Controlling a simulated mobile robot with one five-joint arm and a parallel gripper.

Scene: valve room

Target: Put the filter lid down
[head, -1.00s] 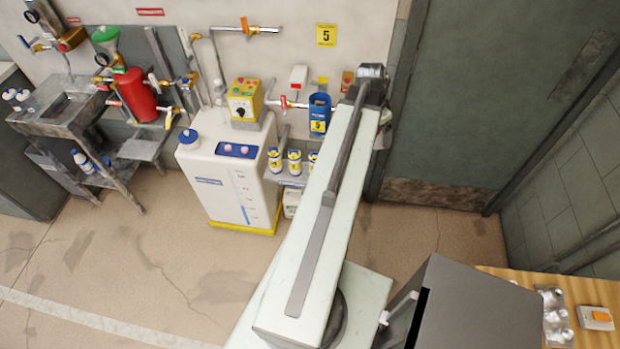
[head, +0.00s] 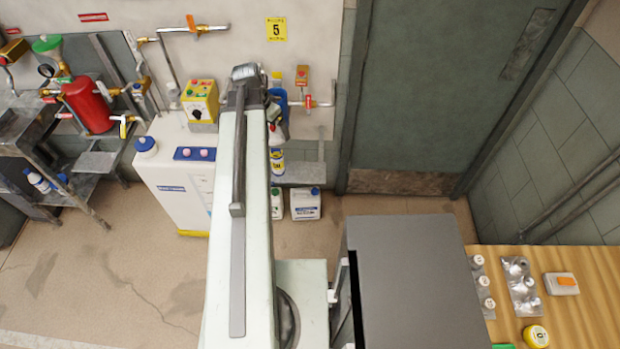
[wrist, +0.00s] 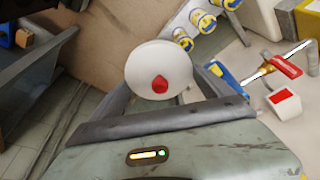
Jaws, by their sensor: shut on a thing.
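My gripper (wrist: 163,84) is shut on the filter lid (wrist: 150,62), a round white disc with a red knob in its middle. In the wrist view the lid sits between the two grey fingers, knob facing the camera. In the head view my gripper is mostly hidden behind my arm, and I cannot make out the lid there. A blue filter housing (head: 281,97) on the wall pipe is partly hidden by the arm. A blue part beside the right finger in the wrist view (wrist: 227,80) looks like this housing.
A white tank (head: 172,190) stands left of my arm. White jugs (head: 306,204) stand below a wall shelf (head: 305,173). A wooden table (head: 585,305) at lower right carries blister packs (head: 521,285), an orange-topped box (head: 561,284) and a yellow tub (head: 536,335). Floor before the door is clear.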

